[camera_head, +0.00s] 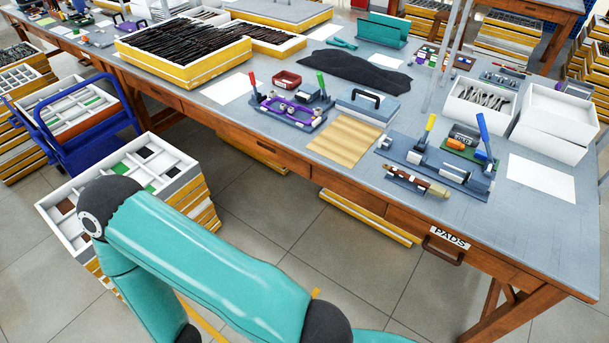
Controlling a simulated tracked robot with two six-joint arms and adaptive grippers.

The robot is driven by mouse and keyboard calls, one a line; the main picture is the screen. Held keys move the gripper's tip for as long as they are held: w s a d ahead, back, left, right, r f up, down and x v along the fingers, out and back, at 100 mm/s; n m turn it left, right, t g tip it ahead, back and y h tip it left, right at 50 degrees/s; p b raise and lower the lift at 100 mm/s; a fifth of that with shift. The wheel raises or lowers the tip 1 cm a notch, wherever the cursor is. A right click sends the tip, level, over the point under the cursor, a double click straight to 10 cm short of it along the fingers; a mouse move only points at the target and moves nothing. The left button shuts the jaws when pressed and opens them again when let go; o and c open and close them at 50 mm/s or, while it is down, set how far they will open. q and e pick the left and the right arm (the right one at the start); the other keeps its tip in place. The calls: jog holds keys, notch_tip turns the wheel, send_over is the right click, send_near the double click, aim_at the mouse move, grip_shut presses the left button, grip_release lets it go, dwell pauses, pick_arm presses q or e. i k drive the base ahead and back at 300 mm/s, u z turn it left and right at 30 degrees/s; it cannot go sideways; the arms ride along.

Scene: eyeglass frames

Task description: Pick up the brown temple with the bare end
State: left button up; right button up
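Many thin dark brown to black pieces, which look like temples, lie packed in a large white and yellow tray (195,80) at the back left of the workbench. More dark pieces (268,38) lie in a second tray just behind and right of it. The pieces are too small to tell which brown temple has a bare end. A teal arm of mine crosses the lower left of the view, in front of the bench. Neither of my grippers shows.
The bench (240,118) holds a fixture with purple glasses frames (288,112), a grey-blue box (367,105), a wooden board (345,140), a dark cloth (354,72) and a clamp fixture (435,165). A compartment box (140,165) and blue cart (85,125) stand left.

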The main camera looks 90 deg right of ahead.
aim_at(397, 171)
jog(key=u, duration=0.2)
jog(key=i, duration=0.75)
jog(key=z, duration=2.3)
jog(key=i, duration=0.3)
jog(key=z, duration=1.85)
jog(key=k, duration=0.35)
jog(key=z, duration=0.55)
jog(key=i, duration=1.35)
jog(key=u, duration=0.45)
